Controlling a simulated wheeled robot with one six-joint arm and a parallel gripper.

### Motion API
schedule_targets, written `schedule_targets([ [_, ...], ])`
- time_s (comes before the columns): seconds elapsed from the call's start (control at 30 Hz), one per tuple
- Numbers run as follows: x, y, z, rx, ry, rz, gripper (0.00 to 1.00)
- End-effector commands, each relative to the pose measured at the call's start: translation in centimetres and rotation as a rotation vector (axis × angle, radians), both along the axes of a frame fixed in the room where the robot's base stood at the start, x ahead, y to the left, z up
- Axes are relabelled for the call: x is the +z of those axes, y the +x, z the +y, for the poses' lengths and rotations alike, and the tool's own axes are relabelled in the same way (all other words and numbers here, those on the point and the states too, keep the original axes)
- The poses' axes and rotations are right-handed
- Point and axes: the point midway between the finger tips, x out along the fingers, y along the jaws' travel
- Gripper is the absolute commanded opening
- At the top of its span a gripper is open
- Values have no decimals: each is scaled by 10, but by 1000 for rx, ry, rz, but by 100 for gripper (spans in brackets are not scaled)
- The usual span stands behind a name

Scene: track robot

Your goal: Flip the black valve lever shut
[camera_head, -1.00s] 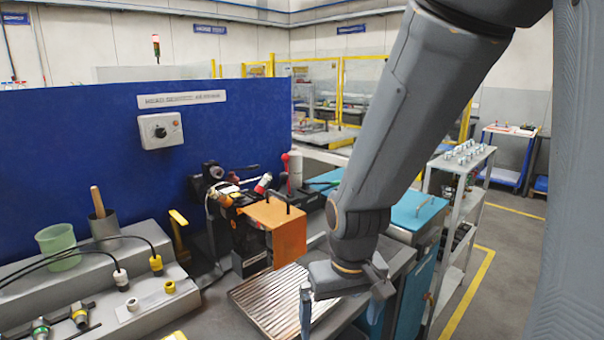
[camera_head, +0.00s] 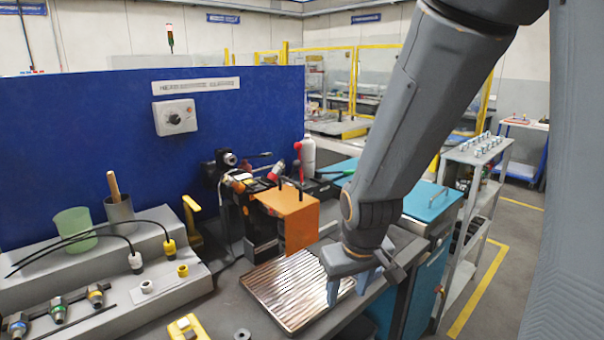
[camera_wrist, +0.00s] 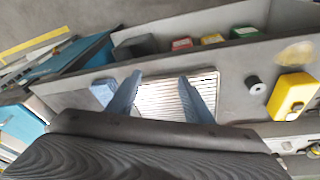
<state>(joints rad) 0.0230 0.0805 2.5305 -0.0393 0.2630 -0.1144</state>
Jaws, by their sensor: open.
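I cannot single out the black valve lever with certainty. A thin dark lever (camera_head: 262,155) sticks out to the right from a black device by the blue panel in the head view, but I cannot tell that it is a valve. My gripper (camera_head: 348,287) is open and empty above the ribbed metal tray (camera_head: 272,305) on the bench, well to the right of that device. In the wrist view my gripper (camera_wrist: 160,78) shows two spread blue-grey fingers, with the tray (camera_wrist: 166,100) between and beneath them. No lever shows clearly in the wrist view.
A grey stepped stand (camera_head: 120,300) with cables and fittings fills the left. A yellow block (camera_head: 187,328) and a dark ring (camera_head: 242,334) lie at the front. A blue panel (camera_head: 80,150) closes the back.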

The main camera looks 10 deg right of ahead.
Motion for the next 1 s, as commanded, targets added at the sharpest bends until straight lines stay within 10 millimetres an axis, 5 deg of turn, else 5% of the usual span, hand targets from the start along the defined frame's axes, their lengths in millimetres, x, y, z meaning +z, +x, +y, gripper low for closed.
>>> schedule_targets([
  [0.27, -17, 125, -23, 308, -154, -358, 0],
  [0.5, -10, 211, -33, 557, -339, -667, 0],
  [0.8, 9, 276, -35, 778, -592, -1009, 0],
  [1.0, 25, 298, -36, 881, -808, -1257, 0],
])
